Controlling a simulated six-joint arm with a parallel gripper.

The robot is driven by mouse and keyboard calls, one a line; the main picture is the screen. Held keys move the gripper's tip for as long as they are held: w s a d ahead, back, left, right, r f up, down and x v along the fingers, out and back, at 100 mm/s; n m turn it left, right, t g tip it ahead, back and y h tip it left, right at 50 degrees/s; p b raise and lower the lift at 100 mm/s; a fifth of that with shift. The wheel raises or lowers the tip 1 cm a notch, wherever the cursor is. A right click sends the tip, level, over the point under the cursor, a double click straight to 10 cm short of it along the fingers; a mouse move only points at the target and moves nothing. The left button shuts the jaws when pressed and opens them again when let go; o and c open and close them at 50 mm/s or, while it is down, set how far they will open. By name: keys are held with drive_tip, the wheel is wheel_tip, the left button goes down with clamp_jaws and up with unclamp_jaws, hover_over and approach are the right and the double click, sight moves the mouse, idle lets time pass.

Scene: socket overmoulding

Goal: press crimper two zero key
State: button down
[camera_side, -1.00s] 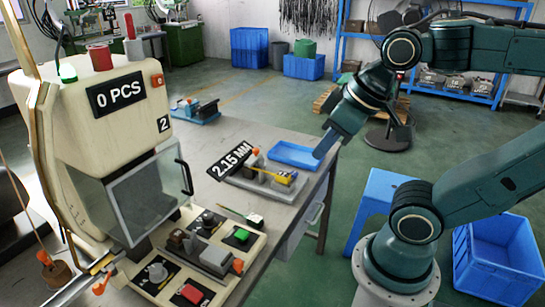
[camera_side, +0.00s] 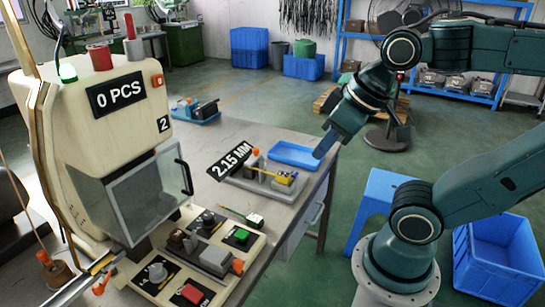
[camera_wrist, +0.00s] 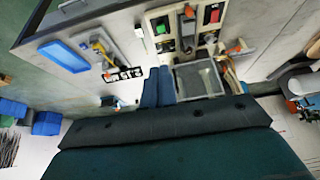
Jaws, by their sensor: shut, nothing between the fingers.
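The cream crimper (camera_side: 85,130) stands at the left in the side view, marked with a 2. Its black counter display (camera_side: 115,93) reads 0 PCS. A small orange key (camera_side: 157,80) sits to the right of the display; I cannot read a label on it. My gripper (camera_side: 324,146) is shut and empty, high over the right end of the table, well apart from the crimper. In the wrist view my gripper's two blue fingers (camera_wrist: 158,86) lie side by side, with the crimper's base panel (camera_wrist: 185,25) beyond them.
The crimper's clear guard (camera_side: 150,200) is at its front. A green button (camera_side: 241,235) and a red button (camera_side: 193,292) sit on its base. A gauge fixture reading 2.15 MM (camera_side: 229,161) and a blue tray (camera_side: 293,154) stand on the grey table between my gripper and the crimper.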

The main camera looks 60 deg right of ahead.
idle(0.3)
drive_tip(key=w+d+f+m, duration=0.25)
drive_tip(key=w+d, duration=0.25)
drive_tip(key=w, duration=0.6)
drive_tip(key=m+t+h, duration=0.3)
drive_tip(key=m+h, duration=0.1)
drive_tip(key=m, duration=0.7)
hover_over(296, 174)
wheel_tip(296, 174, down, 19)
drive_tip(key=shift+a+f, duration=0.1)
drive_tip(key=shift+a, duration=0.05)
drive_tip(key=shift+f, duration=4.25)
